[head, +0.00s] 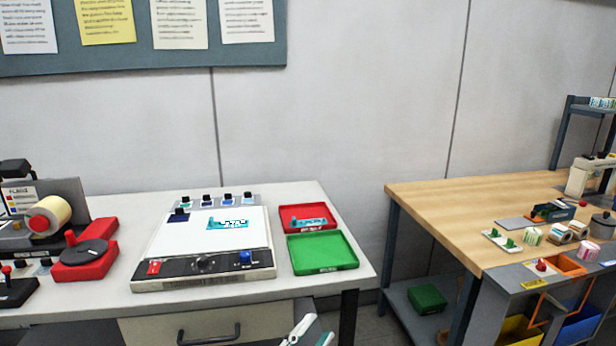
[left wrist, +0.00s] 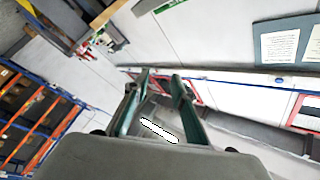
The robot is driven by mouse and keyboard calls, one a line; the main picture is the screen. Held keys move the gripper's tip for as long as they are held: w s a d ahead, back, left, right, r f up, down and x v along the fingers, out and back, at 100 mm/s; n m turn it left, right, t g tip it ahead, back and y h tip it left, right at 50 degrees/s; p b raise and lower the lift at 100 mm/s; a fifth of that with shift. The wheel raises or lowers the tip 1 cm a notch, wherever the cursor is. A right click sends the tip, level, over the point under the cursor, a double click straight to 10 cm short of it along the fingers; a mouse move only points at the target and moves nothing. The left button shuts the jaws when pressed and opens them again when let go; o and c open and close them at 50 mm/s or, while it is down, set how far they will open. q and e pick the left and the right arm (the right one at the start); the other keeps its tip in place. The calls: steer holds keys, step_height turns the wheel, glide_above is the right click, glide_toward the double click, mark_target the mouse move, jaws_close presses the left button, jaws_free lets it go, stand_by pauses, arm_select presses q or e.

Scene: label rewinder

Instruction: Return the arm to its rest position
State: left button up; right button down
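My left gripper (head: 313,329) is at the bottom edge of the head view, in front of the white table's front edge and low beside its drawer. Only part of it shows there. In the left wrist view its two greenish fingers (left wrist: 160,80) stand apart with a gap between them. I see nothing gripped; a small white patch shows low between the fingers, and I cannot tell what it is. My right gripper is in neither view.
The white table (head: 100,312) carries a flat panel device (head: 180,250), a red tray (head: 322,210) holding a teal piece, a green tray (head: 335,264) and a red-based roll device (head: 85,262). A wooden table (head: 440,200) stands to the right, past a gap.

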arm_select(q)
steer(key=s+a+f+n+g+y, duration=0.1)
steer(key=s+a+f+n+y, duration=0.25)
steer(key=f, duration=0.55)
steer(key=s+a+f+n+g+y, duration=0.1)
steer(key=a+f+n+y, duration=0.25)
steer(key=a+f, duration=0.45)
steer(key=s+a+f+n+g+y, duration=0.1)
steer(key=s+a+f+n+g, duration=0.1)
steer(key=s+a+f, duration=0.3)
steer(key=s+a+f+n+g+y, duration=0.1)
steer(key=s+a+f+n+g, duration=0.1)
steer(key=s+f, duration=0.6)
step_height(320, 180, down, 2)
steer(key=a+n, duration=0.1)
steer(key=a, duration=0.1)
steer(key=shift+a+y, duration=0.3)
steer(key=shift+a, duration=0.1)
